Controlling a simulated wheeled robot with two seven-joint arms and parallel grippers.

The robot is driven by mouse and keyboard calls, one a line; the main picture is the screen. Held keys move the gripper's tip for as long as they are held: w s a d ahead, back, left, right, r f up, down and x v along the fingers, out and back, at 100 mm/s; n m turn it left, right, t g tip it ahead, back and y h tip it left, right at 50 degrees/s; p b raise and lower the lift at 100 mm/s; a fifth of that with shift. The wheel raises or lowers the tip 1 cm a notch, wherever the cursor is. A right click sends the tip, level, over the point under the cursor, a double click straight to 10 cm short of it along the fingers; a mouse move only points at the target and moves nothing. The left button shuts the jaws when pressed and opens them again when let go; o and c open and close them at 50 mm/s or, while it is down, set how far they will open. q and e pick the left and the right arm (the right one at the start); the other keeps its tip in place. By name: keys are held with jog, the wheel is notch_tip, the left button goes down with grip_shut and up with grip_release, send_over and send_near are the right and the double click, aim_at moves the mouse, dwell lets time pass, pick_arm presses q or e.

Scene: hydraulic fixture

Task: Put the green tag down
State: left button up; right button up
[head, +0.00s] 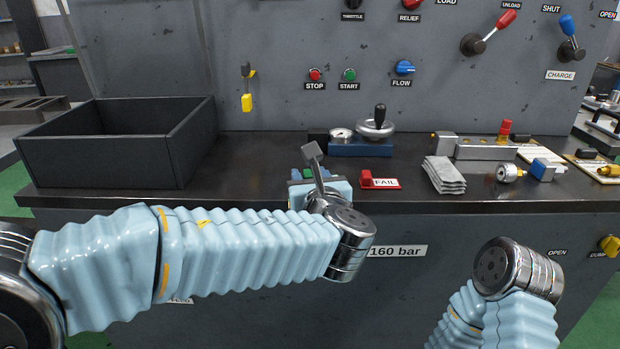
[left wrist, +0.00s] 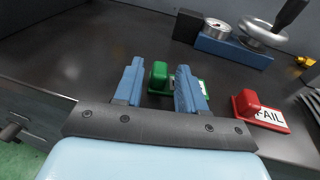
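The green tag (left wrist: 159,73) has a raised green grip block and a white label partly hidden by a finger. It appears to lie flat on the dark bench top. My left gripper (left wrist: 160,88) has its two blue fingers on either side of the green block, with a visible gap at each side. In the head view my left gripper (head: 307,175) is over the bench's front part, and a bit of green shows between its fingers. My right arm shows at the lower right, but its gripper is not visible.
A red FAIL tag (head: 385,183) lies just right of the left gripper. A blue fixture with a handwheel (head: 360,147) stands behind it. A black open bin (head: 120,150) stands at left, with clear bench between.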

dwell(0.3)
pick_arm(q)
jog(key=f+b+v, duration=0.1)
jog(key=v, duration=1.2)
jog(key=shift+s+d+b, duration=0.3)
jog(key=shift+s, duration=0.15)
